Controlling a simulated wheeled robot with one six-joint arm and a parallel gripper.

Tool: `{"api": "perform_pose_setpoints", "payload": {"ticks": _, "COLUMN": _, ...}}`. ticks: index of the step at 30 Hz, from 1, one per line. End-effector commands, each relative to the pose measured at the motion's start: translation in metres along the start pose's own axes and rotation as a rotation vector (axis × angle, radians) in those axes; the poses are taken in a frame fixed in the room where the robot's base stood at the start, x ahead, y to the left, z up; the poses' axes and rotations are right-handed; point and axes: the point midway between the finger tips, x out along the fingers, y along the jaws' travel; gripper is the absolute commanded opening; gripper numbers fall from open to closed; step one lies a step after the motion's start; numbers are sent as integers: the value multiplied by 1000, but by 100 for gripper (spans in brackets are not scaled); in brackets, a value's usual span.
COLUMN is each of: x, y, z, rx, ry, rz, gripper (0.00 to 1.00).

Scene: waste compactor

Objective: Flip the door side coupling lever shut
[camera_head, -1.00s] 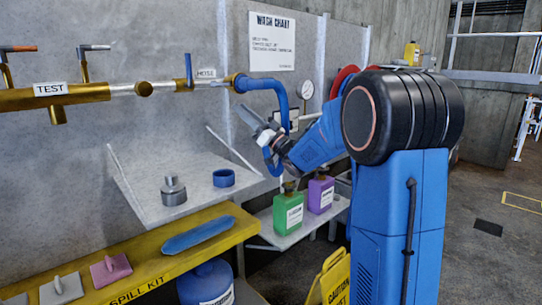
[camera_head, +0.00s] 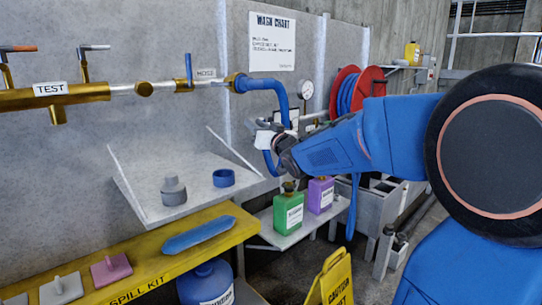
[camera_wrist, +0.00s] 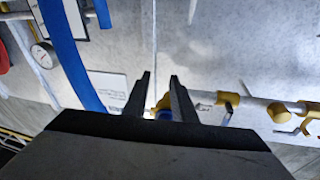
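The brass hose coupling (camera_head: 236,82) joins the wall pipe to the blue hose (camera_head: 270,86). It also shows in the wrist view (camera_wrist: 164,101), partly hidden between the fingers. I cannot clearly make out the door side coupling lever or its position. My gripper (camera_head: 262,134) is below and right of the coupling in the head view, in front of the hanging hose. In the wrist view my gripper (camera_wrist: 160,78) has its two dark fingers apart with a gap between them. It appears empty, and no contact with the coupling shows.
A blue valve handle (camera_head: 188,66) stands upright on the pipe left of the coupling. A pressure gauge (camera_head: 306,89) and red hose reel (camera_head: 357,92) are to the right. A shelf (camera_head: 205,200) holds a grey fitting and blue ring. Green (camera_head: 288,211) and purple (camera_head: 320,194) jugs stand below.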

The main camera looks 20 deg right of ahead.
Motion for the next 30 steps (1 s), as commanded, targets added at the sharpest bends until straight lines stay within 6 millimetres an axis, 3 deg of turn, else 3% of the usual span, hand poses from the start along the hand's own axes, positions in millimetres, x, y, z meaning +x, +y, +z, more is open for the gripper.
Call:
{"api": "perform_pose_setpoints", "payload": {"ticks": 18, "x": -83, "y": 8, "z": 46, "rx": -46, "ry": -281, "rz": 194, "gripper": 24}}
{"api": "perform_pose_setpoints", "payload": {"ticks": 30, "x": -106, "y": 9, "z": 60, "rx": -52, "ry": -355, "rz": 227, "gripper": 24}}
